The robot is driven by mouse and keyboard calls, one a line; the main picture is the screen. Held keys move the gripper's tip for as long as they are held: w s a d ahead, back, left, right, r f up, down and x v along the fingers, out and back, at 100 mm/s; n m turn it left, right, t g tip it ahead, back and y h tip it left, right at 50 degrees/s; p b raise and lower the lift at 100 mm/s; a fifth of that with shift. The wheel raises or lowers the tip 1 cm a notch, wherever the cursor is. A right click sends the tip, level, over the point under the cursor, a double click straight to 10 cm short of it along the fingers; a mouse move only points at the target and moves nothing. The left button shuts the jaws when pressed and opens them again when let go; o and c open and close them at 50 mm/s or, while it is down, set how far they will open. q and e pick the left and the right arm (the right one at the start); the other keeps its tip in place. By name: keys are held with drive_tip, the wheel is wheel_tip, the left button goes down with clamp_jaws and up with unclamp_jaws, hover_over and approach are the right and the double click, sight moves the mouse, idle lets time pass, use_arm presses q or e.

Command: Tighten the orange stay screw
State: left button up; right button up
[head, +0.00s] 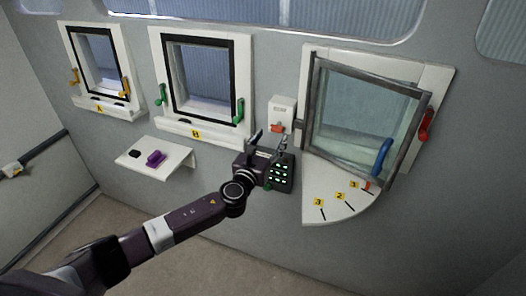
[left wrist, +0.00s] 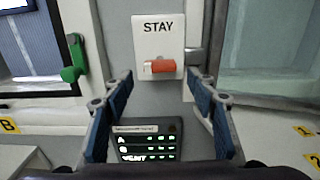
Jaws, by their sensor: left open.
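The orange stay screw (head: 277,128) sits at the bottom of a white plate marked STAY (left wrist: 158,38), on the wall between window B and the tilted-open window. The screw (left wrist: 160,66) shows in the left wrist view as a short orange knob lying sideways, ahead of the fingers. My left gripper (head: 268,143) is open and empty, just below and in front of the screw; in the left wrist view its two blue-padded fingers (left wrist: 164,84) stand apart, left and right of the screw, not touching it. My right gripper is not in view.
A dark panel with lit green rows (left wrist: 146,144) is just below the fingers. The open glass window (head: 365,115) with a blue handle (head: 381,157) is at right, above a numbered quadrant shelf (head: 325,190). A green handle (left wrist: 73,60) is at left. A small shelf (head: 180,152) holds a purple object.

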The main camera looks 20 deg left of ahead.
use_arm(q)
drive_tip(key=s, duration=0.7)
drive_tip(key=shift+a, duration=0.15)
drive_tip(key=shift+f, duration=0.1)
drive_tip(key=s+a+f+n+g+y+b, duration=0.15)
drive_tip(key=f+n, duration=0.25)
drive_tip(key=f, duration=0.7)
drive_tip(key=s+a+f+n+g+b, duration=0.2)
drive_tip(key=a+f+n+g, duration=0.15)
drive_tip(key=f, duration=0.75)
drive_tip(key=s+a+f+n+g+b, duration=0.15)
drive_tip(key=s+f+n, duration=0.4)
drive_tip(key=f, duration=0.55)
drive_tip(key=s+a+f+n+g+b, duration=0.1)
drive_tip(key=s+f+n+g, duration=0.25)
drive_tip(key=s+f, duration=0.55)
drive_tip(key=s+d+f+n+g+b, duration=0.1)
drive_tip(key=s+d+f+n+g, duration=0.1)
drive_tip(key=s+f+n, duration=0.3)
drive_tip(key=s+d+f+n+g+b, duration=0.2)
drive_tip(key=s+f+n, duration=0.4)
drive_tip(key=s+f, duration=0.8)
drive_tip(key=s+d+f+n+g+b, duration=0.1)
drive_tip(key=s+d+f+n+g, duration=0.2)
drive_tip(key=s, duration=1.8)
wheel_tip(320, 180, down, 6)
drive_tip(key=n+h, duration=0.1)
drive_tip(key=n, duration=0.2)
drive_tip(key=shift+f+b, duration=0.15)
drive_tip(key=shift+b, duration=0.15)
